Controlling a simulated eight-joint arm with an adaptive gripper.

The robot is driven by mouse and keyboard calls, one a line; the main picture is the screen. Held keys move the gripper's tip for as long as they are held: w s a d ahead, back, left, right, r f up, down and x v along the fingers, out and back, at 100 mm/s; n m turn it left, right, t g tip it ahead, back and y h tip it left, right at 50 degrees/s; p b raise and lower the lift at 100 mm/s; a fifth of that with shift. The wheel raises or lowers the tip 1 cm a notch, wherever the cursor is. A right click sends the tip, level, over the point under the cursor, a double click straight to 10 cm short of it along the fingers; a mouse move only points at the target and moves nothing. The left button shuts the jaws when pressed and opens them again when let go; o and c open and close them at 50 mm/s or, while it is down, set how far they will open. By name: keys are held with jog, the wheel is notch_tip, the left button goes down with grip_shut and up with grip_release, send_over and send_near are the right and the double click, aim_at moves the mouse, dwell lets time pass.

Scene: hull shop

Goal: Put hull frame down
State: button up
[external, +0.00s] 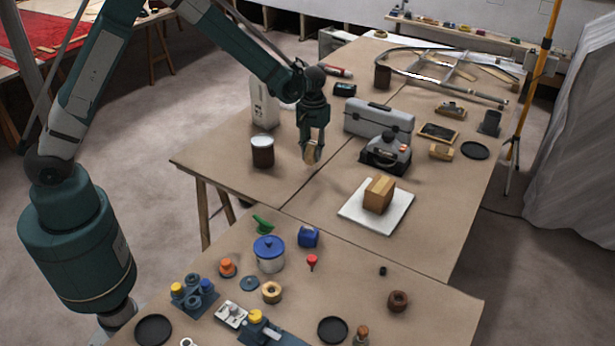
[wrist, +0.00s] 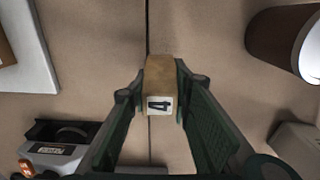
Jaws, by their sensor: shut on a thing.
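A pale wooden piece marked with a black 4, which I take to be the hull frame (external: 313,153), is in my gripper (external: 312,140). In the wrist view the hull frame (wrist: 160,76) sits between the two fingers of my gripper (wrist: 158,92), with its numbered white end toward the camera. My gripper points down over the brown-covered table (external: 235,170), near the seam between its panels. The piece looks held above the table, but the exact gap cannot be told. The finger pads hide its sides.
A dark can with a white lid (external: 262,150) stands to the left, a white jug (external: 264,103) behind it. A grey toolbox (external: 379,120) and a dark device (external: 386,154) stand right. A box (external: 379,195) sits on a white slab (external: 352,213). Table before the gripper is clear.

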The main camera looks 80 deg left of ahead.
aim_at(313, 142)
jog(key=shift+f, duration=1.85)
jog(key=shift+f+b, duration=0.15)
jog(key=shift+b, duration=0.2)
jog(key=o, duration=0.9)
notch_tip(313, 142, up, 12)
jog(key=shift+r+p, duration=0.15)
jog(key=shift+p, duration=0.55)
jog(key=shift+r, duration=0.1)
